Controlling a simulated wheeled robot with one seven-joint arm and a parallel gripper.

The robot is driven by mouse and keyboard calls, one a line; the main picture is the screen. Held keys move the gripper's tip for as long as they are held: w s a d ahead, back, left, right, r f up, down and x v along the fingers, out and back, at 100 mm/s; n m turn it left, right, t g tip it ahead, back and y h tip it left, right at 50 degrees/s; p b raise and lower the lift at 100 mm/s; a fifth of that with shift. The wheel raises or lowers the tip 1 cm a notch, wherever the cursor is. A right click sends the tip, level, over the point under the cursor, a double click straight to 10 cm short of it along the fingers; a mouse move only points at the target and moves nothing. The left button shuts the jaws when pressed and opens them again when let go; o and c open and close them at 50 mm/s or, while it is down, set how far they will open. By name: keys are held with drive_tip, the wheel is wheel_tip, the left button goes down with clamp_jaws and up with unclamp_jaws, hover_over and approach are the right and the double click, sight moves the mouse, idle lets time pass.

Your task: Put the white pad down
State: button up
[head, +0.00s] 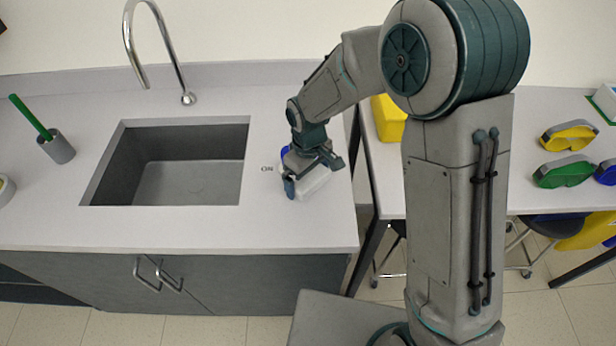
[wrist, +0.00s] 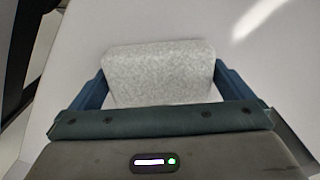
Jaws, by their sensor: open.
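The white pad (wrist: 160,72) is a pale, speckled block with rounded corners. In the wrist view it lies between the two blue fingers of my gripper (wrist: 160,88). The jaws are open, one finger on each side of the pad. In the head view the pad (head: 314,184) is on the light counter (head: 262,225), to the right of the sink, under my gripper (head: 308,180). My gripper hides part of the pad there.
The sink (head: 185,175) with a tall tap (head: 187,97) is to the left. A green-handled brush stands in a grey cup (head: 58,148). Coloured goggles (head: 565,171) and a yellow box (head: 388,118) are on the right table. The counter's right edge is close to my gripper.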

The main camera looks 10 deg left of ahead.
drive_tip(key=c, duration=0.7)
drive_tip(key=shift+o, duration=0.2)
drive_tip(key=shift+r, duration=0.15)
